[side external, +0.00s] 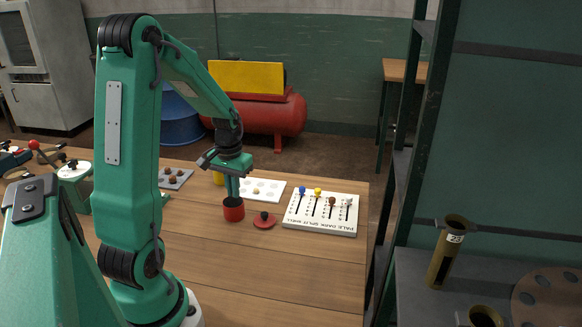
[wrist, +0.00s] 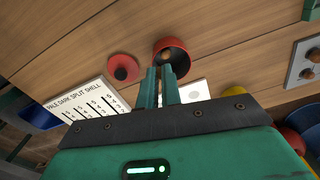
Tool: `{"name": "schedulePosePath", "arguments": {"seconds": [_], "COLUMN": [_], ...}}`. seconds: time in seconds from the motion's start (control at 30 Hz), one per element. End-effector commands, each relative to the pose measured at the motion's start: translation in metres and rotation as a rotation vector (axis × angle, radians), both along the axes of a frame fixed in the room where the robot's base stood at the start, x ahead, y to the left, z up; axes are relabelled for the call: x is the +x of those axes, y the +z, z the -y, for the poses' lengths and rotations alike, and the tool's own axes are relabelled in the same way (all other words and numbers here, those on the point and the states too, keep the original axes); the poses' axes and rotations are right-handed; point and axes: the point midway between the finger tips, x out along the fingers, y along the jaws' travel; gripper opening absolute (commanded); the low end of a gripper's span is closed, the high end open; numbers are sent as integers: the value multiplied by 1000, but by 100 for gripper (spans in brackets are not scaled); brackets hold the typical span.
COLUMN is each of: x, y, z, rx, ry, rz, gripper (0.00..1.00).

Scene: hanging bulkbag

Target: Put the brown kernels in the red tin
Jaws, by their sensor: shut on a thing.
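The open red tin (side external: 234,214) stands on the table, and its dark inside shows in the wrist view (wrist: 184,60). My gripper (side external: 232,197) points down at the tin's mouth, its fingertips at or just inside the rim. In the wrist view my gripper (wrist: 159,70) has its fingers close together, shut on a small brown kernel (wrist: 166,55) seen against the tin's inside. The fingers partly hide it. Brown kernels (side external: 173,180) sit on a grey tray (side external: 185,181) at the left; some also show in the wrist view (wrist: 307,73).
A red lid (side external: 265,222) with a black knob lies right of the tin. A white dimpled tray (side external: 276,186) lies behind, with a yellow tin (side external: 218,179) to its left. A white counting board (side external: 321,226) with coloured sliders is at the right. The front table is clear.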

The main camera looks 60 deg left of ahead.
Motion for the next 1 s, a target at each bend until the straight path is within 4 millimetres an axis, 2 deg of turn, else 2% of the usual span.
{"name": "schedulePosePath", "arguments": {"seconds": [0.3,0.7,0.73,0.83,1.0], "x": [0,0,0,0,0], "y": [-23,-28,-27,-27,-27], "z": [0,0,0,0,0], "rx": [-1,1,1,1,1], "ry": [0,0,0,0,0], "rz": [-1,1,1,1,1], "gripper": [0,0,10,29,31]}}
